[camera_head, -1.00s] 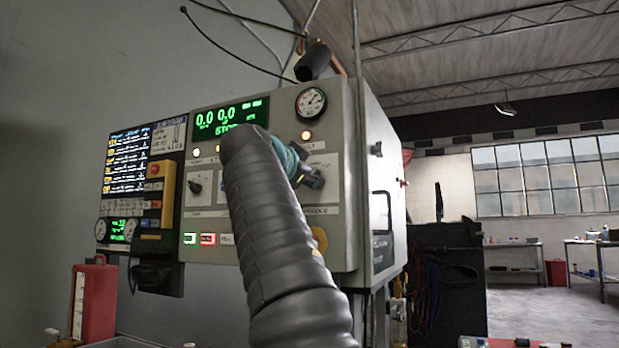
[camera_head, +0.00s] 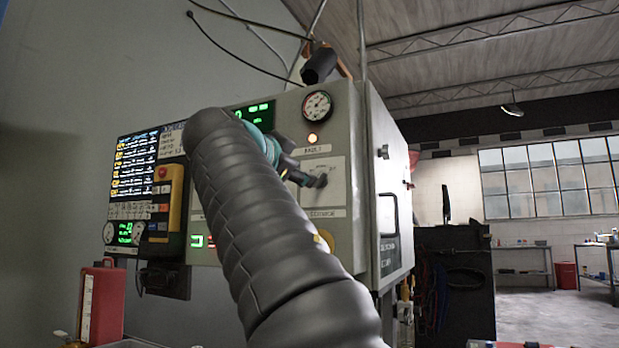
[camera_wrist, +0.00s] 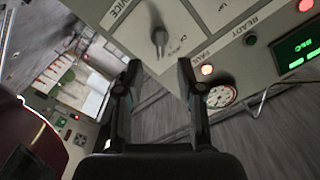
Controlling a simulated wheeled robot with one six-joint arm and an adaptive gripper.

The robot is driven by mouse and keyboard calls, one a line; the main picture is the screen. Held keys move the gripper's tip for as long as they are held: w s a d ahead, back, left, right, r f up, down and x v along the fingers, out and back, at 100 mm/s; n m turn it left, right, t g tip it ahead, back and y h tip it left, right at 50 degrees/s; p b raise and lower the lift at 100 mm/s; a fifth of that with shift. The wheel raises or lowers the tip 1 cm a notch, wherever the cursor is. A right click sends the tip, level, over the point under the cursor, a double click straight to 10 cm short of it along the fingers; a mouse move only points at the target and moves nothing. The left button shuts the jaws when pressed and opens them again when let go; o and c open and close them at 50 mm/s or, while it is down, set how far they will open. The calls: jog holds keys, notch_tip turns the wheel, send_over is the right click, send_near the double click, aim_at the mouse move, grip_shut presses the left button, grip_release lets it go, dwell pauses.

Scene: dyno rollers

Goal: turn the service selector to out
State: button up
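The service selector is a grey knob (camera_wrist: 158,38) on a light plate, with "VICE" readable beside it in the wrist view. Small lettering sits around it, too blurred to read for certain. My gripper (camera_wrist: 158,72) is open and empty. Its two fingers stand apart on either side of the knob's line, with the knob just beyond the tips; I see no contact. In the head view my gripper (camera_head: 316,181) is in front of the right-hand plate of the grey console (camera_head: 345,115), and the knob cannot be made out clearly there.
A round gauge (camera_head: 317,106) and a lit lamp (camera_head: 313,138) sit above the plate. The fault lamp (camera_wrist: 207,69) and a green display (camera_wrist: 298,47) show in the wrist view. A yellow pendant (camera_head: 174,205) and a red can (camera_head: 103,303) are at left.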

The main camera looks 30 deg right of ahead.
jog(key=shift+v, duration=2.05)
jog(key=s+f+n+g+y+p, duration=0.15)
jog(key=f+n+y, duration=0.35)
jog(key=f, duration=0.5)
jog(key=s+f+n+y+p, duration=0.25)
jog(key=f+n, duration=0.45)
jog(key=f, duration=0.4)
jog(key=s+a+f+n+g+y+p, duration=0.1)
jog(key=s+a+f+n+y, duration=0.1)
jog(key=s+f, duration=0.3)
jog(key=s+a+f+n+g+y+p, duration=0.1)
jog(key=s+f, duration=0.5)
jog(key=f, duration=0.8)
jog(key=s+a+f+n+g+y+p, duration=0.2)
jog(key=s+a+f+n+y+p, duration=0.1)
jog(key=f, duration=0.7)
jog(key=s+a, duration=0.1)
jog(key=s, duration=0.1)
jog(key=shift+s+n+y, duration=0.3)
jog(key=shift+s+y, duration=0.05)
jog(key=shift+s, duration=0.05)
